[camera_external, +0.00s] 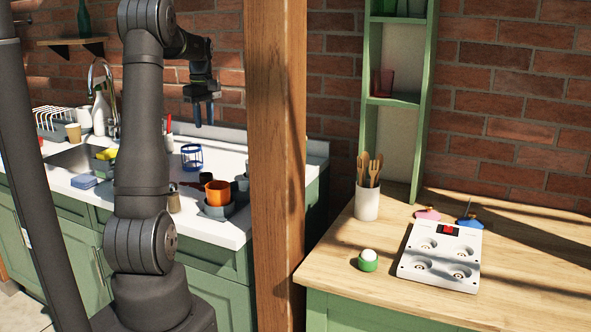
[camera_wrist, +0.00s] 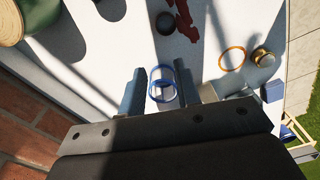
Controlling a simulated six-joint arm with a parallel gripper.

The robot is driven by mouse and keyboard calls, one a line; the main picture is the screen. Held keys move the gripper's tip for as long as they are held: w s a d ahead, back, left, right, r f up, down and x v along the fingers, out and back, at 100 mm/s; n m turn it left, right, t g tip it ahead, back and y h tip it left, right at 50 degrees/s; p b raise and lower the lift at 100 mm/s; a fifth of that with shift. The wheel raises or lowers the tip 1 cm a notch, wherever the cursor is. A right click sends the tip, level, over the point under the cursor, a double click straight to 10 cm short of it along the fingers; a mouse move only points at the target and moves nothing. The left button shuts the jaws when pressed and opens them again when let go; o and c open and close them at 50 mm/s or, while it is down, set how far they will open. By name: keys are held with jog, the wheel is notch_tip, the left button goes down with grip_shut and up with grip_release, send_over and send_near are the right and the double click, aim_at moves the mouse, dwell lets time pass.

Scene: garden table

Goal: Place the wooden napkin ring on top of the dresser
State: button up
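A thin amber ring (camera_wrist: 232,59) lies on the white counter in the wrist view, right of my fingers; it may be the wooden napkin ring, but its material is unclear. I cannot make it out in the external view. My gripper (camera_external: 204,112) is open and empty, high above the counter, fingers pointing down. Both fingers (camera_wrist: 170,92) show in the wrist view, with a blue ring-shaped thing below, between them. The green cabinet with the wooden top (camera_external: 330,262), at right in the external view, appears to be the dresser.
A blue wire holder (camera_external: 192,157) and an orange mug (camera_external: 217,193) stand on the white counter (camera_external: 215,232). A wooden post (camera_external: 275,150) stands between counter and dresser. On the dresser are a utensil pot (camera_external: 367,203), a white burner plate (camera_external: 440,257) and a green-and-white item (camera_external: 368,260).

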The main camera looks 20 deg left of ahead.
send_near(206, 178)
jog(key=w+f, duration=0.1)
jog(key=w+a+f, duration=0.1)
jog(key=w+f, duration=0.1)
jog(key=shift+w+a+f, duration=0.1)
jog(key=shift+w+a, duration=0.1)
jog(key=shift+w+d+f, duration=0.1)
jog(key=shift+d+f, duration=0.05)
jog(key=shift+f, duration=1.25)
jog(key=shift+w+d+f, duration=0.1)
jog(key=shift+f, duration=1.25)
grip_shut()
